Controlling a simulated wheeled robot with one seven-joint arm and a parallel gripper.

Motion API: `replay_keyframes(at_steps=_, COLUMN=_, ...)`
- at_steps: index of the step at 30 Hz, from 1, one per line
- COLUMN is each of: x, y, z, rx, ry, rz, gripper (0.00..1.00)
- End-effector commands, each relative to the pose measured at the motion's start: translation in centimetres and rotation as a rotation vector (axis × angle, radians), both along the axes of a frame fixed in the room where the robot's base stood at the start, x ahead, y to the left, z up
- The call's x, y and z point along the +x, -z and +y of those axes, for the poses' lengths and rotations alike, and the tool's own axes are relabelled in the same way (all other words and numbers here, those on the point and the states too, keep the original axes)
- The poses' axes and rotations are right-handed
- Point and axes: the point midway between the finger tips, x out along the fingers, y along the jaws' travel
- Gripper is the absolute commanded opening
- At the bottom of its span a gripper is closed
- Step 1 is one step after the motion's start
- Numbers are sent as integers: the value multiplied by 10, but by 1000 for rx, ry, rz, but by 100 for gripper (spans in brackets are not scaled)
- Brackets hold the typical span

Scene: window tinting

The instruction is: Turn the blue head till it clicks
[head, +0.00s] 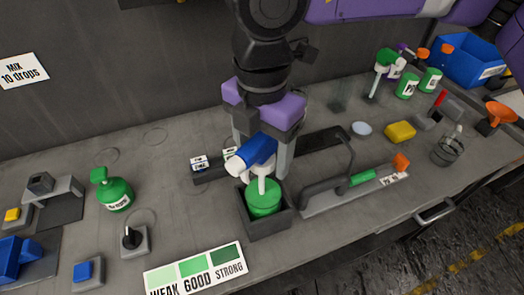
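The blue head (257,149) tops a spray bottle (265,197) holding green liquid. Its white nozzle tip points to the lower left, and a white collar and stem show below it. The bottle stands upright in a dark square holder (265,222). My gripper (262,145) points down over the bottle, with its two grey fingers wide apart. One finger is left of and behind the head, the other right of it. The fingers look open, and I see no clear contact with the head. The bottle's lower part is hidden by the holder.
A WEAK/GOOD/STRONG colour card (195,270) lies in front of the holder. A blue bin (470,62) is far right.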

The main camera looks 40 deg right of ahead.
Motion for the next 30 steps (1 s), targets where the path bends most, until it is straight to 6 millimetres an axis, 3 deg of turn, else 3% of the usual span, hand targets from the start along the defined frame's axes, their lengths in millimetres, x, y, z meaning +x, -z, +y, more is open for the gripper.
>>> replay_keyframes(at_steps=8, x=1, y=-6, z=-1, rx=-2, ry=-1, rz=-3, gripper=68)
replay_keyframes(at_steps=21, x=1, y=-69, z=-1, rx=-3, ry=1, rz=-2, gripper=68)
replay_keyframes(at_steps=30, x=0, y=-78, z=0, rx=0, ry=-1, rz=1, gripper=68)
